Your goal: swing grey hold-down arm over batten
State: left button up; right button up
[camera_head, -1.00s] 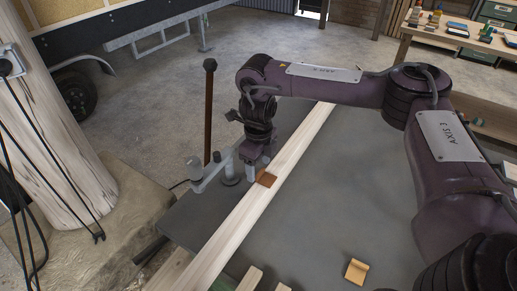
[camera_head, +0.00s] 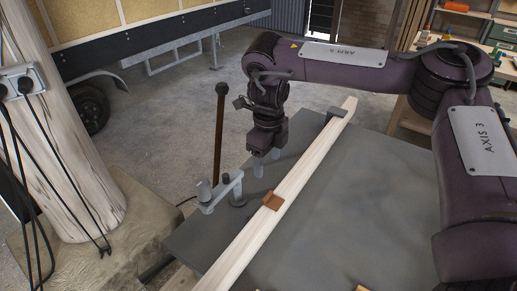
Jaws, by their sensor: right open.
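The pale wooden batten (camera_head: 300,172) lies diagonally across the dark grey table, with a brown pad (camera_head: 272,201) on it. The grey hold-down arm (camera_head: 222,191) is left of the batten. It runs between a round post at its right end and an upright cylinder at its left end, and is not over the batten. My right gripper (camera_head: 266,164) points down, open and empty, on the left side of the batten, behind and right of the hold-down arm and apart from it. My left gripper is not in view.
A dark block (camera_head: 335,114) is at the batten's far end. A thick wooden post (camera_head: 70,145) with cables stands at left. The grey tabletop (camera_head: 350,200) right of the batten is mostly clear.

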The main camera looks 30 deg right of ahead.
aim_at(222, 185)
jog(key=k+j, duration=0.2)
jog(key=k, duration=0.3)
jog(key=k+j, duration=0.2)
jog(key=k, duration=0.25)
jog(key=k+j, duration=0.2)
jog(key=k, duration=0.3)
